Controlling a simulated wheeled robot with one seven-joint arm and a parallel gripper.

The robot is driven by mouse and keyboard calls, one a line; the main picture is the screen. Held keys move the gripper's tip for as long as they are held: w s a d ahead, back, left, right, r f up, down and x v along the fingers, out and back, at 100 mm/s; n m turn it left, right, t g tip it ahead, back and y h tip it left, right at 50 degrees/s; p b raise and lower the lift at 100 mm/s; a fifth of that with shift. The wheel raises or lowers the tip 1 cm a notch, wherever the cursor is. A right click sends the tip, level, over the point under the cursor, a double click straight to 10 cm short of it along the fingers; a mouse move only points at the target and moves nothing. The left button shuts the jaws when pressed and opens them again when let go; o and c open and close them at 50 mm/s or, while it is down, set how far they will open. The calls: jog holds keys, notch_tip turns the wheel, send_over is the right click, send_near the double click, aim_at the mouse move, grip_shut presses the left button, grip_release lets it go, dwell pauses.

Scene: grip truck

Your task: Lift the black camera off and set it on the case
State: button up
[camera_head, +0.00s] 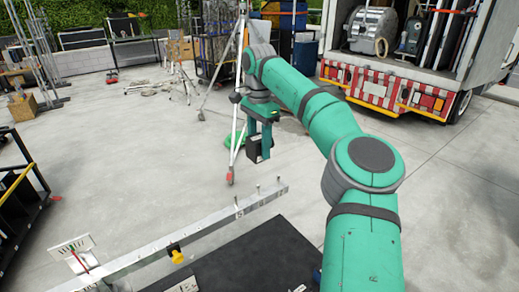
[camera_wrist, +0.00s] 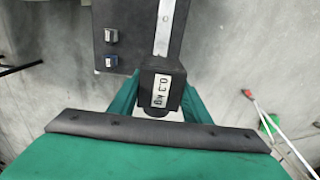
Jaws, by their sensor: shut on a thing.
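My gripper (camera_head: 260,140) hangs fingers down beside the tripod, left of the picture's middle. It is shut on a small black block, which I take for the black camera (camera_head: 253,151), held in the air. In the wrist view the block (camera_wrist: 160,107) sits between the green fingers and bears a white "0.3 kg" label. A dark slab (camera_wrist: 128,28) with a silver strip and two small square knobs shows beyond it; I cannot tell whether they are joined. A flat black surface (camera_head: 245,268), perhaps the case, lies at the bottom of the head view.
A metal beam (camera_head: 200,235) with upright pins runs along the black surface, with a yellow piece (camera_head: 176,255) on it. The tripod (camera_head: 238,115) stands close beside my gripper. A truck (camera_head: 400,60) is at the back right. A dark cart (camera_head: 25,190) is at the left. Open concrete lies between.

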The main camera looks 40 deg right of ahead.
aim_at(260, 137)
jog(key=shift+r, duration=3.45)
jog(key=shift+w+a+r, duration=0.1)
jog(key=shift+r, duration=0.05)
jog(key=shift+s, duration=0.2)
